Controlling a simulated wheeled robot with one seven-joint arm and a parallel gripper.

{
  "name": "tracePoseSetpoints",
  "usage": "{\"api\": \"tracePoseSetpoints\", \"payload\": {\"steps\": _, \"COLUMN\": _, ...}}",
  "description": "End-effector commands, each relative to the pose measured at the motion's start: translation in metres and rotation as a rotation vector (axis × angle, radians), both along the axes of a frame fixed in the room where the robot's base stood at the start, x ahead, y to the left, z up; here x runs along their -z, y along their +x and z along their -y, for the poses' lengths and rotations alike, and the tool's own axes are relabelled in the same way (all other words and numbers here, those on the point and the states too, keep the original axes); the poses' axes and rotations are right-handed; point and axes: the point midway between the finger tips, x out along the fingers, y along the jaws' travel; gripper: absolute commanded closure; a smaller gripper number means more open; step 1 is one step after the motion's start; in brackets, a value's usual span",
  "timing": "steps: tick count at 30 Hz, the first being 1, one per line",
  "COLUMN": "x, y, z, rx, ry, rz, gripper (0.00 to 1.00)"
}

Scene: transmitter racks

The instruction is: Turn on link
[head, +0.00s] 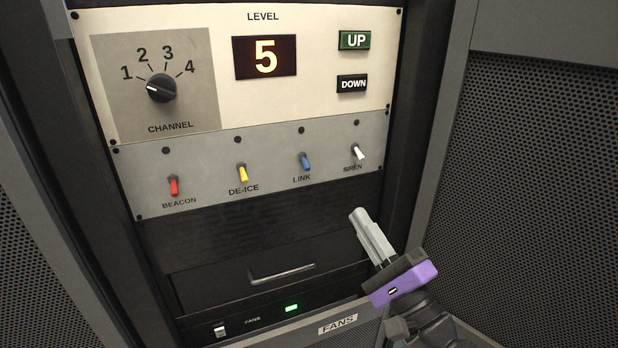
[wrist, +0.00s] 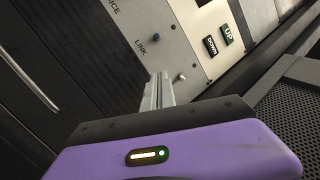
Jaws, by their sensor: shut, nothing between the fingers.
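The LINK switch (head: 305,161) is a small blue toggle on the grey strip, third from the left. Its lever points down, and the small round spot above it is dark. It also shows in the wrist view (wrist: 156,38), beside its LINK label. My gripper (head: 359,214) is shut and empty, apart from the panel's switches. In the head view its fingertips are below and right of the LINK switch, under the SIREN switch. In the wrist view the fingertips (wrist: 160,76) appear between the LINK label and the white SIREN toggle (wrist: 180,78).
The red BEACON (head: 174,186), yellow DE-ICE (head: 242,174) and white SIREN (head: 359,153) toggles share the strip. Above are a channel knob (head: 161,88), a level display (head: 265,57) reading 5, and UP and DOWN buttons. A drawer handle (head: 281,273) sticks out below.

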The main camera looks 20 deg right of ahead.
Motion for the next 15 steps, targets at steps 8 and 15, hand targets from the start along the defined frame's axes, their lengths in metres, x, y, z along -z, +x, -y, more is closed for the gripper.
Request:
{"api": "tracePoseSetpoints", "payload": {"steps": 8, "x": -0.005, "y": -0.007, "z": -0.016, "rx": -0.182, "ry": 0.186, "rz": 0.018, "gripper": 1.00}}
{"api": "tracePoseSetpoints", "payload": {"steps": 15, "x": -0.004, "y": -0.007, "z": -0.017, "rx": -0.193, "ry": 0.195, "rz": 0.014, "gripper": 1.00}}
